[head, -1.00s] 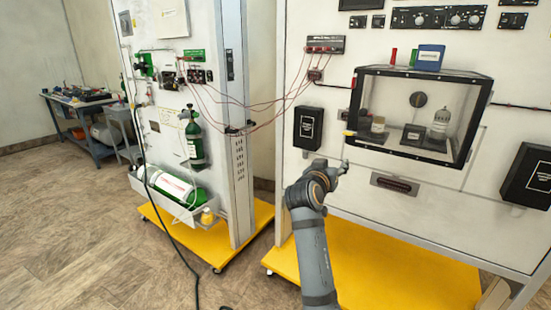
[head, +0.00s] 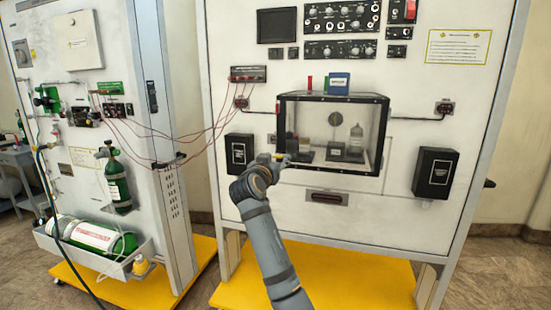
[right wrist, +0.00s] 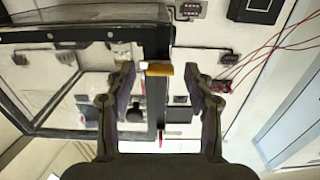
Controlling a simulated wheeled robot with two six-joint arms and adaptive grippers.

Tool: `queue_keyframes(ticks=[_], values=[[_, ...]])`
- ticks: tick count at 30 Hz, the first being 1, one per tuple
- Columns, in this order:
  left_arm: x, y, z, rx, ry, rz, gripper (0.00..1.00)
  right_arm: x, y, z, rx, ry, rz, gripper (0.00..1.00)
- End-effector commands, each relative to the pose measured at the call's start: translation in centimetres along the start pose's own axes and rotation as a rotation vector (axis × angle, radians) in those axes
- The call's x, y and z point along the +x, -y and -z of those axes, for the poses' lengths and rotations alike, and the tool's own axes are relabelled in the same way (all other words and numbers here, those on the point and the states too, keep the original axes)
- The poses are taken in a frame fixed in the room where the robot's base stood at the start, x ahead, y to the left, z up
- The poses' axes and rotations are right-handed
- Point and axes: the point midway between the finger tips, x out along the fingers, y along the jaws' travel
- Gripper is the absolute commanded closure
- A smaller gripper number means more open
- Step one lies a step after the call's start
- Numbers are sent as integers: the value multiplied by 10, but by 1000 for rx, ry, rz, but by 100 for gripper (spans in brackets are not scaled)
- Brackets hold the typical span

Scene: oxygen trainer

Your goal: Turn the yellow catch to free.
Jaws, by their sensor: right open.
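The yellow catch (right wrist: 159,70) sits on the dark frame of a clear case (head: 335,95), at the case's lower left corner in the head view. A small yellow patch (head: 284,160) there is partly hidden by my right gripper. My right gripper (head: 276,158) is at that corner, in front of the panel. In the right wrist view my right gripper (right wrist: 160,82) is open, with one finger on each side of the catch and visible gaps to both. Whether the fingertips reach past the catch I cannot tell. My left gripper is not in view.
Black boxes (head: 239,152) and (head: 435,172) flank the case on the white panel. A blue box (head: 338,83) and a red item stand on top of the case. Thin red hoses (head: 205,135) hang left of the arm. Yellow base plates lie below.

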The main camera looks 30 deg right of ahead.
Motion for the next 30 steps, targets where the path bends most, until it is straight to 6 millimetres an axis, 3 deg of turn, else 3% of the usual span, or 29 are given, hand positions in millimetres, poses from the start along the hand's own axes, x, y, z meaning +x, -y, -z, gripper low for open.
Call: queue_keyframes(ticks=[8,20,30], values=[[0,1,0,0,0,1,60,2,0,-1,-1,1,1,47],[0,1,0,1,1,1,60,2,0,-1,-1,1,1,100],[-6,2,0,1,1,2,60,2,0,1,-56,1,1,100]])
